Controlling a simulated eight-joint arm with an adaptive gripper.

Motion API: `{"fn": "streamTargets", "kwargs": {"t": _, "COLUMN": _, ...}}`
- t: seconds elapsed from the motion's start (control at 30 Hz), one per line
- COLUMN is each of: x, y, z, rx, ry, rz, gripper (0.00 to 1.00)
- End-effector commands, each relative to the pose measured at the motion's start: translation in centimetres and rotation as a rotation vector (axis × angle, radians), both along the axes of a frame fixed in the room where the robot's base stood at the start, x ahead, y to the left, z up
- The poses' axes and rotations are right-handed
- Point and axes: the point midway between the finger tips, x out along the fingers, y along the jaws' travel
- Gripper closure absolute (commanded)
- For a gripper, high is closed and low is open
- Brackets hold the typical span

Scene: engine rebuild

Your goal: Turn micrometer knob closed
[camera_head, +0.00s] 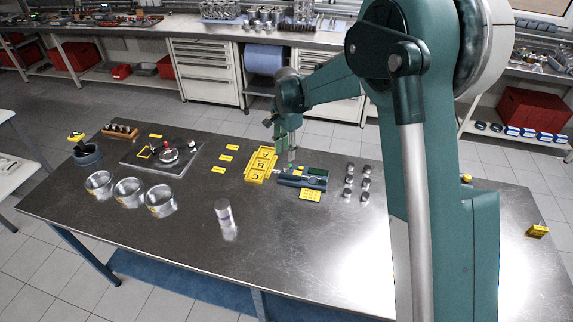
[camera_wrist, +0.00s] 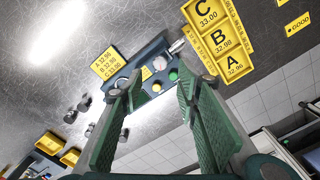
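The micrometer is a blue-grey bench device (camera_head: 303,178) on the steel table, right of the yellow A/B/C tray (camera_head: 260,164). In the wrist view the device (camera_wrist: 146,56) shows a white round dial, a yellow button and a green button. A silver knob-like part (camera_wrist: 177,46) sticks out of its end towards the tray (camera_wrist: 222,58). My gripper (camera_head: 291,158) points down over the device. Contact with the device cannot be told.
A yellow value card (camera_head: 310,195) lies in front of the device. Several small metal cylinders (camera_head: 349,182) stand to its right. A larger steel cylinder (camera_head: 225,215) stands nearer the front. Three metal rings (camera_head: 129,192) are at the left.

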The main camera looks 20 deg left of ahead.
Motion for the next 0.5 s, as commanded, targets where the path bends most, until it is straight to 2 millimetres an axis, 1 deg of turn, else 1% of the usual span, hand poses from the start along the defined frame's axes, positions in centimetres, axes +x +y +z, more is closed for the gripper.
{"fn": "streamTargets", "kwargs": {"t": 0.37, "x": 0.02, "y": 0.02, "z": -0.11, "rx": 0.0, "ry": 0.0, "rz": -0.001, "gripper": 0.68}}
{"fn": "streamTargets", "kwargs": {"t": 0.5, "x": 0.03, "y": 0.02, "z": -0.55, "rx": 0.0, "ry": 0.0, "rz": -0.001, "gripper": 0.68}}
